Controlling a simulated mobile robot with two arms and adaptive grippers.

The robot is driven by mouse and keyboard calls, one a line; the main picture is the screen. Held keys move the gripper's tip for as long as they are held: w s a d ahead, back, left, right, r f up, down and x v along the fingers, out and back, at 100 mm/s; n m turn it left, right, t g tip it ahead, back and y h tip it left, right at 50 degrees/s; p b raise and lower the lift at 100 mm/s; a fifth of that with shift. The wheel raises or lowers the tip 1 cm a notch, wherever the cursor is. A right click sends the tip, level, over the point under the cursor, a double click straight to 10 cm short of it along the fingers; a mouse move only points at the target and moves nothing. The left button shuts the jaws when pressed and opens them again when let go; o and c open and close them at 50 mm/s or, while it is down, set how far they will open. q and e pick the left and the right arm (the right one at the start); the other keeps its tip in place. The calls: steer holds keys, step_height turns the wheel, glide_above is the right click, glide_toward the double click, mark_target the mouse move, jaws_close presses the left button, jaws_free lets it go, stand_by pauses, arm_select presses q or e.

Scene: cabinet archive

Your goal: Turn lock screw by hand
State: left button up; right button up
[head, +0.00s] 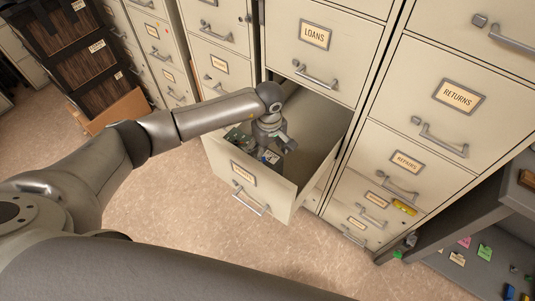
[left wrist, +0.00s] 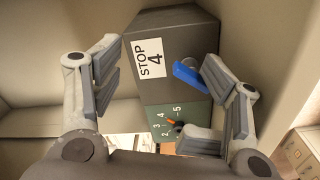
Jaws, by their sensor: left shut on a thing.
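In the left wrist view a grey block (left wrist: 163,82) labelled "STOP 4" stands between the fingers of my left gripper (left wrist: 165,90). A blue lever (left wrist: 190,76) on a short round shaft, apparently the lock screw, sticks out at the block's right, close to the right finger. Below is a green numbered plate (left wrist: 160,116) with a dark knob and orange pointer, partly hidden. In the head view my left gripper (head: 272,142) reaches down inside an open drawer (head: 236,178). My right gripper is not in view.
Filing cabinets stand around the drawer, with a closed "LOANS" drawer (head: 310,38) directly above and a "RETURNS" drawer (head: 440,95) to the right. A grey shelf unit (head: 437,222) stands at lower right. The floor (head: 180,210) before the drawer is clear.

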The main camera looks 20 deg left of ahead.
arm_select(q)
steer(key=a, duration=0.1)
steer(key=a+f, duration=0.2)
steer(key=shift+a+p, duration=0.3)
steer(key=shift+a, duration=0.05)
steer(key=c, duration=0.3)
steer(key=shift+r, duration=0.1)
steer(key=shift+w+d+r, duration=0.1)
steer(key=shift+d, duration=0.05)
steer(key=shift+r, duration=0.15)
steer(key=shift+w+d, duration=0.1)
steer(key=shift+d, duration=0.05)
steer(key=c, duration=0.5)
jaws_close()
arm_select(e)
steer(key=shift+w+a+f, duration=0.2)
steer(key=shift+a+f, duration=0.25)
